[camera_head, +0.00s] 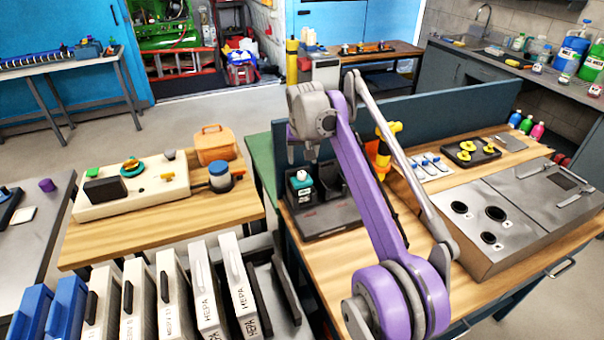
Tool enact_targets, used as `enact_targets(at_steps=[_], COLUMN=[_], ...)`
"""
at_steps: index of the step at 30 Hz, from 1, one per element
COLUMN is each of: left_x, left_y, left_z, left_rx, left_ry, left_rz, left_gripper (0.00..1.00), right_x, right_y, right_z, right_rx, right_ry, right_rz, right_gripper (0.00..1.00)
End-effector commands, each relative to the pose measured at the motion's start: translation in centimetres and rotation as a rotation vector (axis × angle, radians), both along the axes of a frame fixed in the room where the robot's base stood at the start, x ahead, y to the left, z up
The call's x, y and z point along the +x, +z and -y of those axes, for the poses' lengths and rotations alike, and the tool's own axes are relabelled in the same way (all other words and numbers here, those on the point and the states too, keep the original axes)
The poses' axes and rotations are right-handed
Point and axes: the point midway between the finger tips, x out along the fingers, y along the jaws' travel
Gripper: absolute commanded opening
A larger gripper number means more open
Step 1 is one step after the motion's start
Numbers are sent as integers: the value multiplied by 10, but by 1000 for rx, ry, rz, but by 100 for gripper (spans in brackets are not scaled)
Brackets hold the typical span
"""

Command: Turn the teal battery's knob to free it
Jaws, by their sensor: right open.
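The teal battery (301,195) stands upright in the left part of a black dock (325,219) on the wooden workbench. A small pale knob (302,175) shows on its top. My right gripper (303,156) is open and empty, with its fingers pointing down above the battery. It appears apart from the knob, though the exact gap is hard to judge. My purple right arm hides part of the dock's right side. My left gripper is not in view.
A yellow drill (387,145) stands behind my arm. A grey metal box with round holes (476,235) fills the bench's right side. White HEPA filters (205,290) stand in front left. A wooden table (150,230) holds a cream panel (132,190) and a blue-lidded jar (220,178).

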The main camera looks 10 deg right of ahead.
Motion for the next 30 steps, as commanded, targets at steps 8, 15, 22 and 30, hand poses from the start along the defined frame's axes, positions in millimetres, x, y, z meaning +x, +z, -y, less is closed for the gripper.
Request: enact_targets(at_steps=[8,15,22,30], left_x=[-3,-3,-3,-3], left_y=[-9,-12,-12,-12], left_z=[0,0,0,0], left_rx=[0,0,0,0], left_ry=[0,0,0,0], left_rz=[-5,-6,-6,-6], left_gripper=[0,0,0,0], right_x=[20,31,33,33], right_y=[-51,-77,-82,-82], right_z=[3,4,4,4], right_rx=[0,0,0,0], right_ry=[0,0,0,0], right_rz=[0,0,1,1], right_gripper=[63,63,63,40])
